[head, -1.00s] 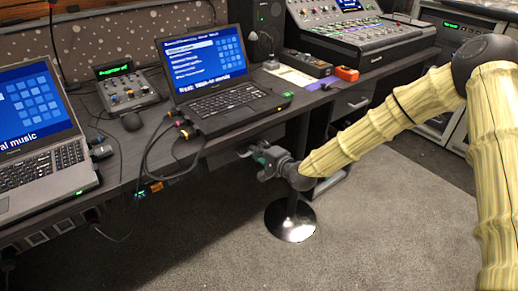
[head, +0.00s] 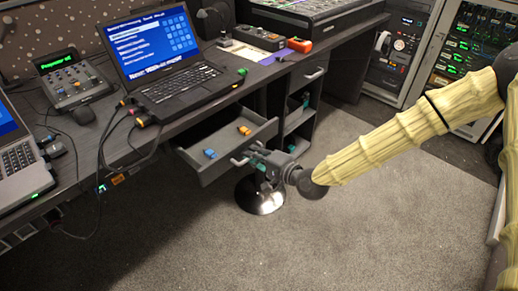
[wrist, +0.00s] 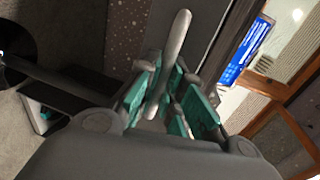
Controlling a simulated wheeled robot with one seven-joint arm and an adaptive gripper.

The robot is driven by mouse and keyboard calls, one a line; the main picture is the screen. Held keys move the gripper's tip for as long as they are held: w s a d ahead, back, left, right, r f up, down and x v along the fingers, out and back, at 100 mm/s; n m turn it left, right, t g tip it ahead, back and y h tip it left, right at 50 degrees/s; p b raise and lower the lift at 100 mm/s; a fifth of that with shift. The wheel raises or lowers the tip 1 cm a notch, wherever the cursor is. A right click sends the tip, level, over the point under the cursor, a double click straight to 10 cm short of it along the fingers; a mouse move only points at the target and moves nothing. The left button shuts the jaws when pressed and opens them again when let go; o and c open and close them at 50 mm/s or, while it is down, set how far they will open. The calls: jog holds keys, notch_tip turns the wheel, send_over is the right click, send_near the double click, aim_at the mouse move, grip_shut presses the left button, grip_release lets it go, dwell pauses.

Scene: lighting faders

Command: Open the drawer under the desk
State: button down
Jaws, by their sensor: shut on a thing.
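The drawer (head: 213,172) under the desk stands pulled out, its inside showing in the head view. A blue item (head: 210,153) and small yellow items (head: 244,130) lie in it. Its pale bar handle (head: 239,160) is on the front panel. My gripper (head: 256,162) is at this handle, in front of the drawer. In the wrist view the handle (wrist: 178,40) runs between the teal fingers of my gripper (wrist: 165,95), which are closed around it. The fingers' exact contact with the bar is partly hidden.
The desk (head: 190,118) carries a laptop (head: 160,60) and a mixer (head: 300,8). A round shiny stand base (head: 260,196) is on the floor below my gripper. A shelf unit (head: 300,110) stands right of the drawer. Carpet (head: 400,200) in front is clear.

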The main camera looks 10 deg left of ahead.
jog(key=shift+s+d, duration=0.1)
jog(key=shift+d, duration=0.1)
jog(key=c, duration=1.5)
grip_release()
jog(key=shift+v, duration=6)
jog(key=shift+f, duration=0.1)
